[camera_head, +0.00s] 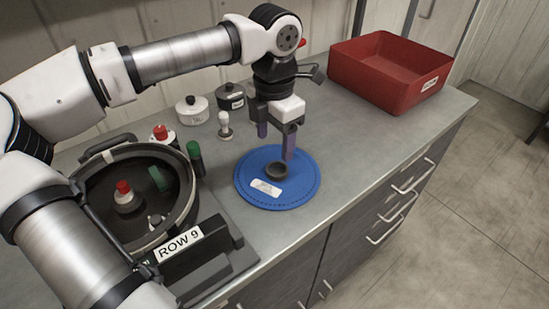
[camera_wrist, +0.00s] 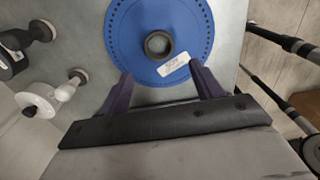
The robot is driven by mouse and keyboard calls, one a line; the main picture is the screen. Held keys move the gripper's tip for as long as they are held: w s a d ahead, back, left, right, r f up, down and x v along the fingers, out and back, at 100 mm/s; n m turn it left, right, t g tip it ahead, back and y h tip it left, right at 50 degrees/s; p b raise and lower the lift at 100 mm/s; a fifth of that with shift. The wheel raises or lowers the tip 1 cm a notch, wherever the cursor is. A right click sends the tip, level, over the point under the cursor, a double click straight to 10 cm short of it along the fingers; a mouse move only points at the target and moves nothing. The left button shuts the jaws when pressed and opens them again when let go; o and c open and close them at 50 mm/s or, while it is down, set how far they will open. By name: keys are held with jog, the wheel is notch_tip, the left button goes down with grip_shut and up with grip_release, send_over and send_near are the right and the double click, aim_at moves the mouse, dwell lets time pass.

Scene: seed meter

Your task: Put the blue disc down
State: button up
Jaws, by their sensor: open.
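The blue disc (camera_head: 290,196) lies flat on the grey counter, with a dark hub ring (camera_head: 277,170) at its middle and a white label. In the wrist view the disc (camera_wrist: 125,40) shows small holes along its rim, and the hub ring (camera_wrist: 158,44) stands near its centre. My gripper (camera_head: 276,145) is above the far side of the disc, pointing down. In the wrist view its two fingers (camera_wrist: 164,78) are spread apart with nothing between them. The fingers appear apart from the hub ring.
A round black seed meter housing (camera_head: 190,200) marked ROW 9 stands at left, with red-topped and green-topped parts in and near it. Two lidded pots (camera_head: 192,110) and a white-knobbed piece (camera_head: 224,124) stand behind. A red bin (camera_head: 385,75) sits back right. Counter right of the disc is clear.

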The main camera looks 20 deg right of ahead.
jog(key=shift+r, duration=2.2)
